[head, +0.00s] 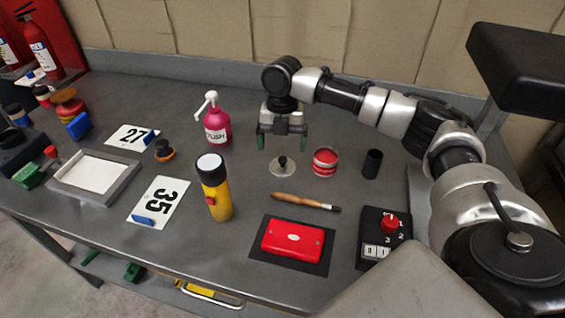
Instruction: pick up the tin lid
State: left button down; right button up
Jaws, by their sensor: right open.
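My right gripper (282,143) points down above and slightly behind the lid. Its two green-tipped fingers are spread apart with nothing between them, and the knob appears just below the gap. I cannot tell the exact height of the fingertips above the lid. My left gripper is not in view.
A brush (304,202) lies in front. A yellow flashlight (216,190) and pink pump bottle (217,127) stand to the left. A red case (293,240) lies nearer.

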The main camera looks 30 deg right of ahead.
aim_at(283, 158)
jog(key=shift+d+f, duration=0.1)
jog(key=shift+f, duration=0.7)
jog(key=shift+f+p, duration=0.35)
jog(key=shift+f, duration=1.85)
jog(key=shift+s, duration=0.1)
jog(key=c, duration=0.9)
